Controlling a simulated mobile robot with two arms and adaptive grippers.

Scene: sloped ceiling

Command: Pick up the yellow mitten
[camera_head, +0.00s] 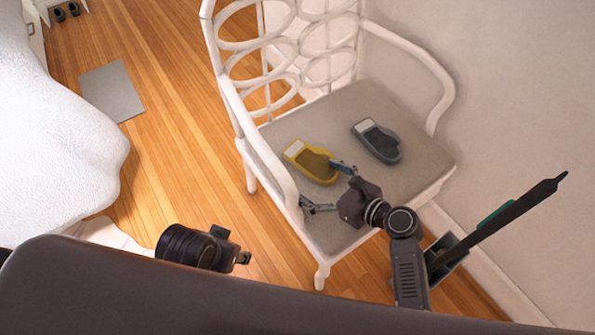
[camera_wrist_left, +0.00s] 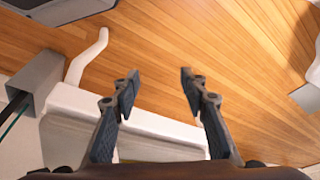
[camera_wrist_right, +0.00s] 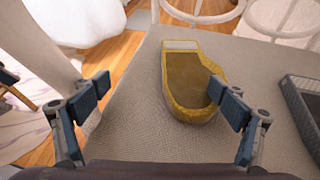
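The yellow mitten (camera_head: 311,160) lies flat on the grey seat of a white chair in the head view. In the right wrist view the yellow mitten (camera_wrist_right: 189,85) is ahead, nearer the right finger. My right gripper (camera_head: 327,187) is open over the seat, close to the mitten's near end; its fingers (camera_wrist_right: 163,95) are wide apart with nothing held. One fingertip overlaps the mitten's edge in view; I cannot tell if it touches. My left gripper (camera_wrist_left: 155,82) is open and empty over the floor and a white surface in the left wrist view.
A grey mitten (camera_head: 377,140) lies on the seat (camera_head: 408,174), right of the yellow one. The chair's white armrests (camera_head: 262,150) rise on both sides. A wall stands at right, a white bed (camera_head: 55,140) at left. Wooden floor (camera_head: 190,120) lies between.

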